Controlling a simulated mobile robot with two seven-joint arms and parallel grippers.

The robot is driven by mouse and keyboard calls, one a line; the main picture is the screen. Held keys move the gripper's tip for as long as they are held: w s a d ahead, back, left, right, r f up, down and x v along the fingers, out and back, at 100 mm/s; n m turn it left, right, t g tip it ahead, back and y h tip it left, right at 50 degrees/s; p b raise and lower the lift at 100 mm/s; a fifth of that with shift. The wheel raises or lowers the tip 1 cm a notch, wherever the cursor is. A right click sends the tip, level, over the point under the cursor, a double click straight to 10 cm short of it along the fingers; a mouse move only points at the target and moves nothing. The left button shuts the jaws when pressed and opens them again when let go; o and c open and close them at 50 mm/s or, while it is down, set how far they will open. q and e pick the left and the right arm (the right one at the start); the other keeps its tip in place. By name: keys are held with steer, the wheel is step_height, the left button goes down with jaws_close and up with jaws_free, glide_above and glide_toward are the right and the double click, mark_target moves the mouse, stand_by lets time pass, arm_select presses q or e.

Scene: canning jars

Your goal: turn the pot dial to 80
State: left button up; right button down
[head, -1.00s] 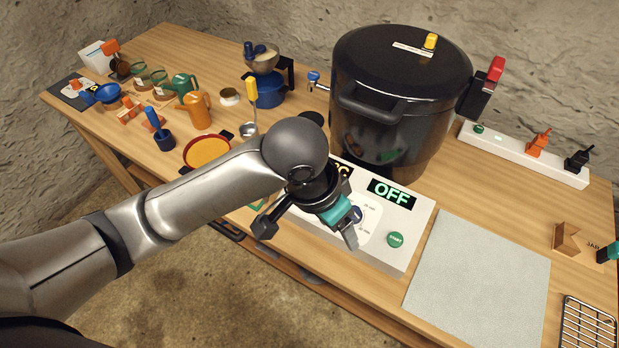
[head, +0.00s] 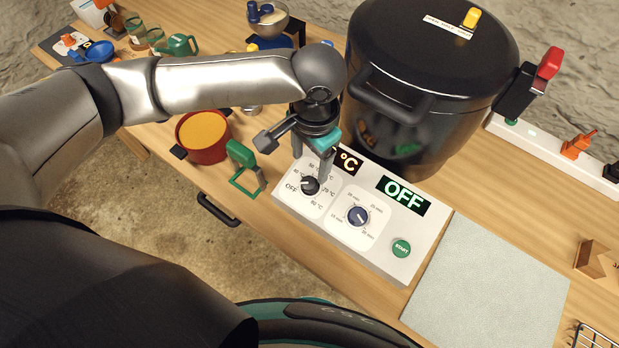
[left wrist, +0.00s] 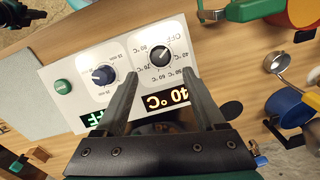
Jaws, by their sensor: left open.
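The pot dial (head: 310,185) is a small black knob on the white control panel (head: 376,259), ringed by temperature marks and OFF. In the left wrist view the dial (left wrist: 160,56) shows upside down, its light mark toward the upper right, between OFF and 40. The temperature display (left wrist: 165,99) reads 40 °C there; the head view shows only its °C end. My left gripper (head: 312,165) is open just above the dial, pointing down. In the left wrist view its fingertips (left wrist: 163,72) lie to either side of the dial, apparently not touching it.
The timer dial (head: 358,215), green START button (head: 401,248) and a display reading OFF (head: 403,196) share the panel. The big black pot (head: 430,90) stands right behind. A green-handled tool (head: 245,168) and a red pan (head: 203,137) lie left. A grey mat (head: 490,285) is clear.

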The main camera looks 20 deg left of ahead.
mark_target(309, 182)
arm_select(q)
step_height(309, 182, down, 8)
steer(key=shift+w+a+r+b, duration=0.15)
steer(key=shift+b, duration=0.55)
steer(key=shift+f, duration=0.45)
arm_select(e)
steer(key=shift+w+f, duration=0.85)
steer(key=shift+w, duration=0.2)
arm_select(q)
steer(key=c, duration=0.4)
jaws_close()
arm_select(e)
steer(key=shift+s, duration=0.3)
